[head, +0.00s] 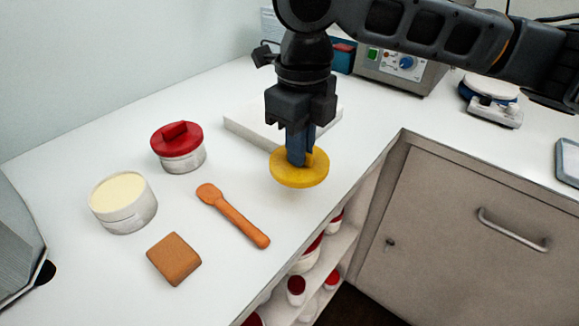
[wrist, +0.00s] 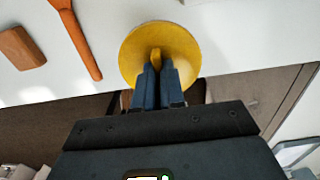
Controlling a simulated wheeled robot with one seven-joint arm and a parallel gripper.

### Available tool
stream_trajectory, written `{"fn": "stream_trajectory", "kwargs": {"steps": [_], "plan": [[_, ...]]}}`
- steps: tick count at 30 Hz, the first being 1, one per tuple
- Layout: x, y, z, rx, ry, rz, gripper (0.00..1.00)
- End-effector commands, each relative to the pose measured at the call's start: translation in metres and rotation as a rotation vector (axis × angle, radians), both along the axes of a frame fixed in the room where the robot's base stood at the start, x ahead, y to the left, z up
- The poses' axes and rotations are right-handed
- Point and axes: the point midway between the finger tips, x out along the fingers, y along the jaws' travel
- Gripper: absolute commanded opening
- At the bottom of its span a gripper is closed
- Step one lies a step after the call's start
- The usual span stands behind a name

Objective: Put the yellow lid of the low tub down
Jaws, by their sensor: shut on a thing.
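My gripper (head: 299,150) is shut on the yellow lid (head: 312,176), a round disc with a raised grip. In the wrist view the fingers (wrist: 157,72) pinch the grip of the lid (wrist: 178,40). The lid hangs level, seemingly a little above the counter near its front edge; the exact gap is hard to tell. An open low tub (head: 123,208) with cream-coloured content stands at the left of the counter. Another tub (head: 184,160) stands behind it, with a red lid (head: 177,136) on top.
A wooden spatula (head: 232,214) and a brown block (head: 174,259) lie on the counter (head: 90,285). A white slab (head: 245,133) lies behind my gripper. A machine with a blue dial (head: 403,68) stands at the back. Shelves with red-lidded tubs (head: 296,288) are below the edge.

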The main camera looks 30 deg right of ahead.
Motion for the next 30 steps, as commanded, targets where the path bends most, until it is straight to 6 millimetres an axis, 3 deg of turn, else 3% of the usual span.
{"fn": "stream_trajectory", "kwargs": {"steps": [8,16,28,29,30], "plan": [[0.009,0.015,-0.014,0.0,0.0,-0.001,0.0],[0.008,0.014,-0.047,0.001,0.0,-0.002,0.0],[0.008,0.014,-0.054,0.002,-0.002,-0.001,0.0],[0.008,0.014,-0.053,0.002,-0.002,-0.001,0.11],[0.008,0.014,-0.053,0.002,-0.002,-0.001,0.15]]}}
